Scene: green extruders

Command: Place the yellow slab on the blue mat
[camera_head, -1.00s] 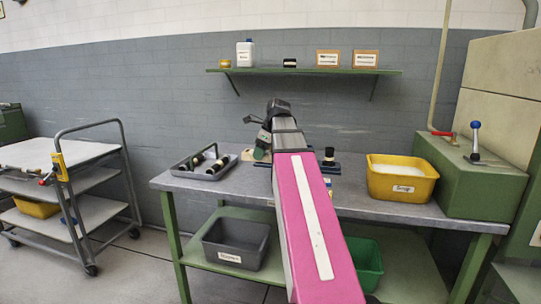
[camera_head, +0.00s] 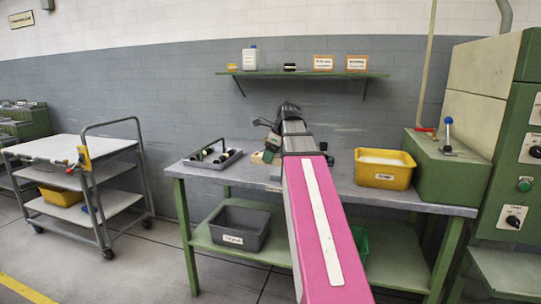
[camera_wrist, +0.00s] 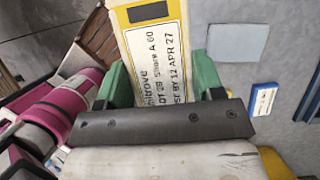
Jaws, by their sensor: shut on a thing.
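The yellow slab (camera_wrist: 155,45), with a white printed label, stands between the two green fingers of my gripper (camera_wrist: 162,85) in the wrist view. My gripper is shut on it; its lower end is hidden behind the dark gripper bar. In the head view, my gripper (camera_head: 268,150) shows small beyond my pink arm, over the left-middle of the workbench (camera_head: 430,199). I cannot make out the blue mat for certain. A small blue-edged piece (camera_wrist: 264,99) lies right of my gripper in the wrist view; I cannot tell what it is.
A grey tray (camera_head: 212,164) with dark rollers is at the bench's left, a yellow bin (camera_head: 384,174) and green machine block (camera_head: 446,165) at its right. A shelf (camera_head: 305,74) hangs behind. A trolley (camera_head: 80,150) stands left. Floor between trolley and bench is clear.

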